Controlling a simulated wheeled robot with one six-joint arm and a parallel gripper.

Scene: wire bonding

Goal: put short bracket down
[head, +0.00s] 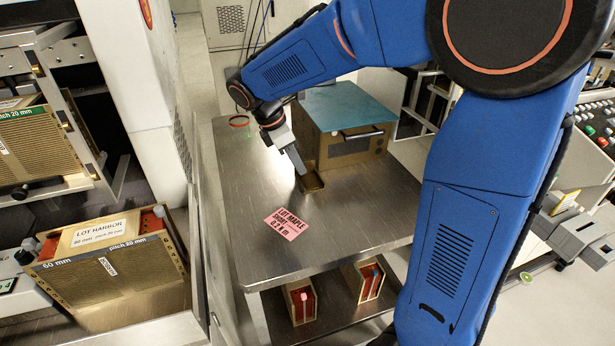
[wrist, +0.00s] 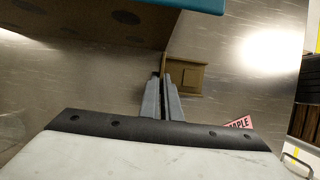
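The short bracket (head: 313,184) is a small brass-coloured piece at my gripper's tips, low over the steel table (head: 370,225) or on it. I cannot tell if it touches the table. In the wrist view the bracket (wrist: 188,77) shows a flat part with a rectangular recess and a thin upright edge between the fingers. My gripper (head: 299,171) points down and tilts; its grey fingers (wrist: 163,88) are close together on that upright edge. A pink card (head: 288,223) reading "LOT MAPLE SHORT" lies in front of the bracket; its corner shows in the wrist view (wrist: 238,122).
A brown box with a teal top (head: 347,107) stands just behind the bracket. A red-rimmed ring (head: 239,122) is at the table's back left. Two small boxes (head: 300,301) sit on the lower shelf. A "LOT HARBOR" magazine (head: 110,277) stands left. The table's front right is clear.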

